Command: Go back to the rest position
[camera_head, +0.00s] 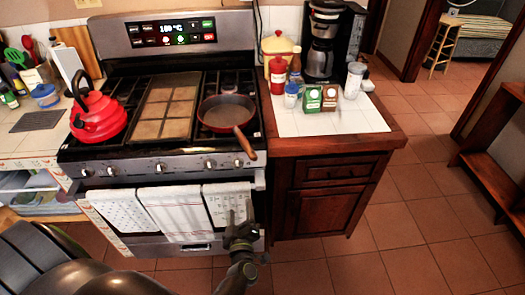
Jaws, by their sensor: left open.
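My left gripper (240,222) is in front of the oven door, low in the picture, near the lower part of the right-hand towel (226,203). It is open, and I see nothing between its fingers. Whether it touches the towel I cannot tell. My left arm comes in from the bottom edge of the view. My right gripper is not in view.
A stove (160,165) with a red kettle (97,112) and a frying pan (226,112) stands ahead. Right of it is a wooden cabinet (325,200) topped with jars, boxes and a coffee maker (325,45). Tiled floor (420,235) is clear at right.

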